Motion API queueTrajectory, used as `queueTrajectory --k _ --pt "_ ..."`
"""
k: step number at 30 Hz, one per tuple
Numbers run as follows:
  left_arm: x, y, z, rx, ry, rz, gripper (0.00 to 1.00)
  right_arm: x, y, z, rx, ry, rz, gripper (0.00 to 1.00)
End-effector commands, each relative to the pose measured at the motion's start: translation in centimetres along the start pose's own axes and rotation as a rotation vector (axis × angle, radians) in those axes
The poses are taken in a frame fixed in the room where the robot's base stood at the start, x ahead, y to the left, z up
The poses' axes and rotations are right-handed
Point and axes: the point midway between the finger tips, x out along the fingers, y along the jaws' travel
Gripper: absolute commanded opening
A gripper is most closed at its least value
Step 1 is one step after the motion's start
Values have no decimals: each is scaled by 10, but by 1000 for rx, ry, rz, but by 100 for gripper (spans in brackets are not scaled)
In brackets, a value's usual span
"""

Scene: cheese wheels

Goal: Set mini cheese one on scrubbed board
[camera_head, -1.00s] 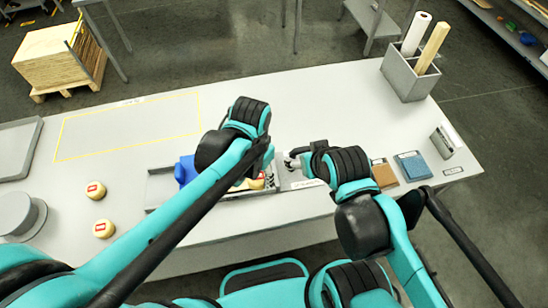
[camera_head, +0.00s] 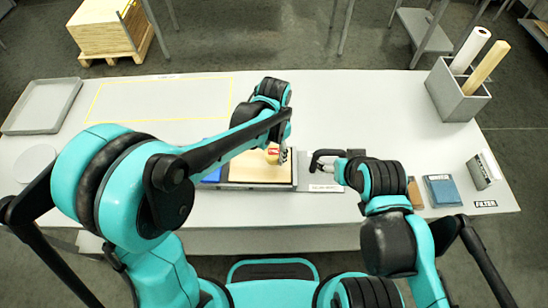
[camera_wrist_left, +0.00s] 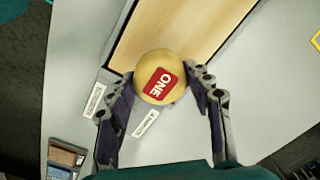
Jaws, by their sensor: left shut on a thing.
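Mini cheese one, a small pale-yellow wheel with a red label reading ONE (camera_wrist_left: 160,77), sits between the fingers of my left gripper (camera_wrist_left: 163,98) in the left wrist view. In the head view the cheese (camera_head: 272,155) is partly hidden by my left gripper (camera_head: 281,155), which is shut on it. The scrubbed board, a tan wooden slab (camera_head: 258,172), lies just below it; the wrist view shows the board (camera_wrist_left: 185,35) behind the cheese. I cannot tell whether they touch. My right gripper (camera_head: 322,161) is right of the board; its finger opening is unclear.
A blue item (camera_head: 212,175) is left of the board. Brown (camera_head: 414,193) and blue (camera_head: 442,190) pads lie at right, near a grey bin with rolls (camera_head: 455,95). A grey tray (camera_head: 42,106) is at far left. The yellow-outlined area (camera_head: 160,100) is clear.

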Motion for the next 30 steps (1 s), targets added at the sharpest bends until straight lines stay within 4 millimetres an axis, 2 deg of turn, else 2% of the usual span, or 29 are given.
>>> queueTrajectory --k 6,18,19,21,30 --pt "34 0 0 0 0 0 19 10 0 7 0 0 0 69" --pt "39 1 0 0 0 0 19 13 0 9 0 0 0 69" --pt "38 1 0 0 0 0 56 12 0 9 0 0 0 69" --pt "38 1 0 0 0 0 71 12 0 8 0 0 0 69" --pt "37 1 0 0 0 0 71 11 0 8 0 0 0 69"
